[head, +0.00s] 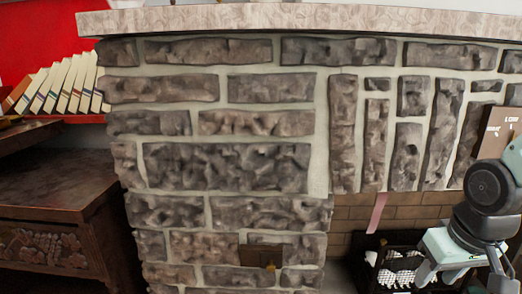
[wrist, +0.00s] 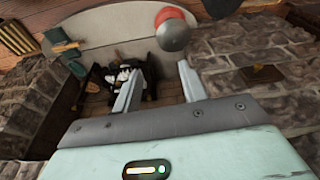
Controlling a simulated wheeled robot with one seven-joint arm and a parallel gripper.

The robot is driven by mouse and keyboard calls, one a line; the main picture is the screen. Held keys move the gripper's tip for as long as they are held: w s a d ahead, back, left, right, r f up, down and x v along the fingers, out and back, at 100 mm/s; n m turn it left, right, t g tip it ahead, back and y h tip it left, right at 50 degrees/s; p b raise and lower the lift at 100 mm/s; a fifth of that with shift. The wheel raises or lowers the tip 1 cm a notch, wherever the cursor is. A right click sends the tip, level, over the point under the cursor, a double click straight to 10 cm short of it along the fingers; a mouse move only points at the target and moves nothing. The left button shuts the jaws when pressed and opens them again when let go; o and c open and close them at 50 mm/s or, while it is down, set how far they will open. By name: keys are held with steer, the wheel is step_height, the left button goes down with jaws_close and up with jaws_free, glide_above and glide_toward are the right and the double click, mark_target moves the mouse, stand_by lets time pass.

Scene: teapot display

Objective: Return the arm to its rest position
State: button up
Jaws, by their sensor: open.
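My gripper (wrist: 158,88) shows in the wrist view with its two pale fingers apart and nothing between them. It points toward the fireplace opening, with a dark basket of black and white pieces (wrist: 122,76) beyond it. In the head view my arm is at the right edge, in front of the fireplace; the fingertips are not clear there. No teapot can be made out in either view.
A stone fireplace wall (head: 225,165) fills the middle of the head view, under a pale mantel (head: 300,18). A dark basket (head: 405,250) stands in the opening, close to my arm. A carved wooden cabinet (head: 50,210) and leaning books (head: 62,85) are at left.

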steer(key=s+a+r+n+g, duration=0.1)
steer(key=s+a+n, duration=0.3)
steer(key=s+a, duration=0.3)
steer(key=s+a+r+n+g, duration=0.1)
steer(key=s+a+n, duration=0.3)
steer(key=a, duration=0.6)
step_height(320, 180, up, 28)
steer(key=s+p, duration=0.2)
steer(key=p, duration=2.6)
steer(key=shift+r+m+g, duration=0.25)
steer(key=shift+m+g, duration=0.05)
steer(key=shift+m, duration=0.1)
steer(key=shift+a, duration=0.1)
